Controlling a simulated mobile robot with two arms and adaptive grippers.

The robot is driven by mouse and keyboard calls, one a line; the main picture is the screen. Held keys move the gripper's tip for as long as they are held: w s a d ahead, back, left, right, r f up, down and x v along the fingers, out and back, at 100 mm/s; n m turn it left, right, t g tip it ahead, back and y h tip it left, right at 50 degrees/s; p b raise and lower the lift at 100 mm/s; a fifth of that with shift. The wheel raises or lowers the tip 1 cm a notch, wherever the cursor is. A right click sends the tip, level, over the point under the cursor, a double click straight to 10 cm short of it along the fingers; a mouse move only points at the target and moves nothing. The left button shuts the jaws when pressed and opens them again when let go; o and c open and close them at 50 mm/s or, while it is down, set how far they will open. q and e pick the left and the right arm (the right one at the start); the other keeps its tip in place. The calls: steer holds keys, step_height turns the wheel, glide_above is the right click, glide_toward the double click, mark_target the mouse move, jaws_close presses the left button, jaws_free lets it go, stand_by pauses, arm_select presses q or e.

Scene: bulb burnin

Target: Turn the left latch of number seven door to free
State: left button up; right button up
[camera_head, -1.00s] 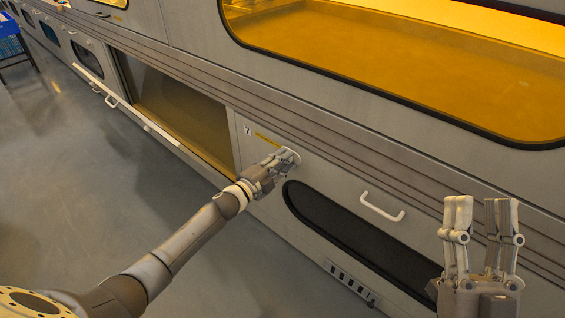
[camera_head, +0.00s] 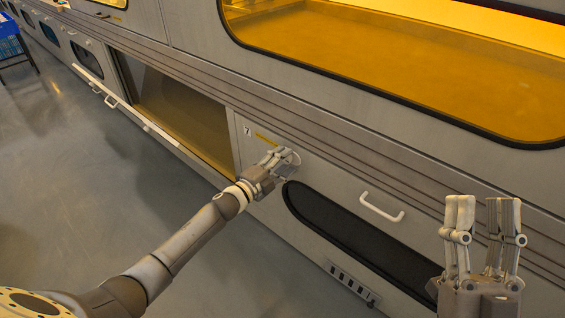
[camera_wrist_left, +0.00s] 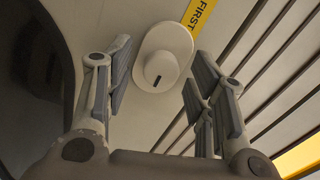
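The number seven door (camera_head: 325,178) is a grey panel with a "7" label, a dark window and a white handle. Its left latch (camera_head: 295,158) is at the upper left of the panel, partly hidden by my left gripper (camera_head: 279,161). In the left wrist view the latch (camera_wrist_left: 163,70) is a white oval plate with a round knob and a short dark mark. The left gripper (camera_wrist_left: 157,82) is open, one finger to each side of the knob, seemingly apart from it. My right gripper (camera_head: 483,215) is open, empty, fingers up, at the lower right.
A yellow strip (camera_wrist_left: 200,15) reading "FIRST" lies beside the latch. The white door handle (camera_head: 382,207) is right of it. An open bay (camera_head: 175,108) lies to the left. The grey floor (camera_head: 90,190) is clear. A blue crate (camera_head: 10,45) stands far left.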

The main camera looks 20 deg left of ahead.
arm_select(q)
steer(key=v, duration=1.2)
stand_by(0.4)
steer(key=shift+r, duration=0.1)
